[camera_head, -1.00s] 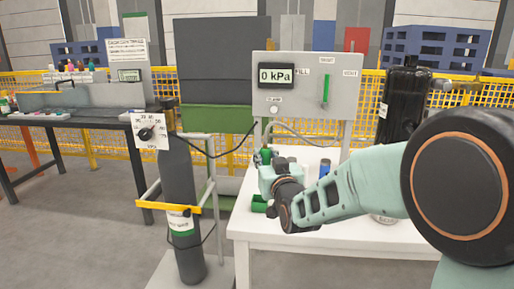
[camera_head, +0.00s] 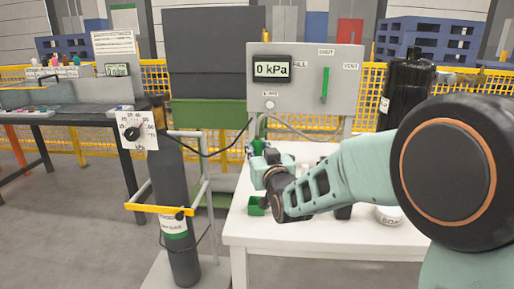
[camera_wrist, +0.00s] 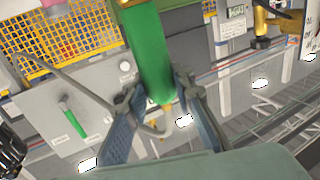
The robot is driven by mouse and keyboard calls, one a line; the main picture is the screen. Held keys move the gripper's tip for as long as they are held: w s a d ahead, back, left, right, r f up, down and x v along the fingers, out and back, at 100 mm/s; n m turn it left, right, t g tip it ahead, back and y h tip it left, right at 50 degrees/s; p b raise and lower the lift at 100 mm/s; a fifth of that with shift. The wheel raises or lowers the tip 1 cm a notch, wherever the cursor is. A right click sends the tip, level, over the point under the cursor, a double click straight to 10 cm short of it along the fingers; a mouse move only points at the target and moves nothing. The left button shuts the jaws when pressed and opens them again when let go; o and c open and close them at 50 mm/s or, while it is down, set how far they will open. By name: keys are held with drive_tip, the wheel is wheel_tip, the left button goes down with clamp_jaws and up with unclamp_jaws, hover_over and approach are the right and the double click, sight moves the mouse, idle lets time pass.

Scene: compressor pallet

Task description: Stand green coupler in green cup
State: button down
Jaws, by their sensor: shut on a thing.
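The green coupler (camera_wrist: 148,50) is a green cylinder with a brass-coloured tip. It stands out between the two blue-grey fingers of my gripper (camera_wrist: 158,92) in the wrist view, and the fingers are shut on it. In the head view, my gripper (camera_head: 271,158) is over the left part of the white table, and a bit of green shows beside its fingers. A green open-topped holder (camera_head: 256,205), probably the green cup, sits near the table's left edge, just below my wrist in the picture. My wrist hides part of it.
The white table (camera_head: 290,235) is bare along its front. A grey gauge panel (camera_head: 306,95) with a hose stands behind it. A dark gas cylinder (camera_head: 174,200) stands left of the table. A black tank (camera_head: 406,95) and a white can (camera_head: 388,215) are right, partly behind my arm.

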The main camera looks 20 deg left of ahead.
drive_tip(key=shift+b, duration=0.4)
wheel_tip(320, 180, down, 6)
drive_tip(key=b, duration=0.6)
drive_tip(key=shift+f, duration=1.85)
drive_tip(key=shift+f, duration=0.6)
drive_tip(key=c, duration=1.6)
unclamp_jaws()
drive_tip(key=shift+s, duration=0.1)
drive_tip(key=v, duration=1.2)
